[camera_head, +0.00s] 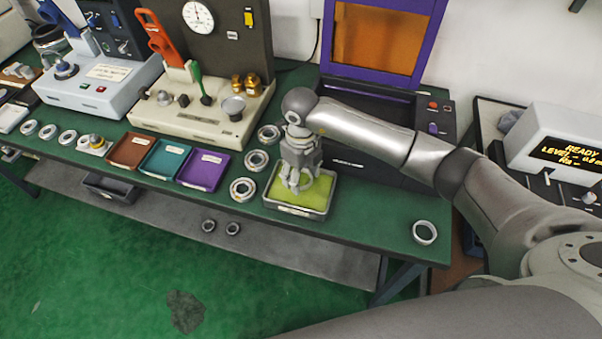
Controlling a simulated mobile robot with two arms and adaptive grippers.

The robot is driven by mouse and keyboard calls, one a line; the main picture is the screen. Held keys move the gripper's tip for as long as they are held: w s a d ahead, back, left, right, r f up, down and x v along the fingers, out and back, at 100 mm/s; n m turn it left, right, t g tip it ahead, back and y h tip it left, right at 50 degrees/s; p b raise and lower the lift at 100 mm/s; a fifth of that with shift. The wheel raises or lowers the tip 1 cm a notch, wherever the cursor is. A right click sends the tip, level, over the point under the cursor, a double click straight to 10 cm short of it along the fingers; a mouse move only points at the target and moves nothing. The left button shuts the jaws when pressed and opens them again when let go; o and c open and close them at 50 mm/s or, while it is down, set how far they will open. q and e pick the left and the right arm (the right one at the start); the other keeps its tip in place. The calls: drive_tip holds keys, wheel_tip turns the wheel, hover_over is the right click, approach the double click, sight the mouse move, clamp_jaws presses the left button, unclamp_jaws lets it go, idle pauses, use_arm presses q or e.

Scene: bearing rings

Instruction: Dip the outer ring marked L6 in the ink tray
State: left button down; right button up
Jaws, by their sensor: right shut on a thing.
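Several metal rings lie on the green table: three in a column left of the tray, such as one ring (243,189), and one ring (424,232) alone near the right front edge. No L6 mark is legible on any. My left gripper is not in view.
Brown (131,150), teal (165,158) and purple (203,170) trays stand left of the ink tray. A cream gauge stand (200,118) and a dark machine with an orange window (372,45) stand behind. The table between the ink tray and the lone ring is clear.

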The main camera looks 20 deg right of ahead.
sight(301, 194)
drive_tip(key=shift+f+b, duration=2.6)
drive_tip(key=shift+f, duration=0.35)
idle(1.5)
drive_tip(key=shift+r+p, duration=2.75)
drive_tip(key=shift+r, duration=1.55)
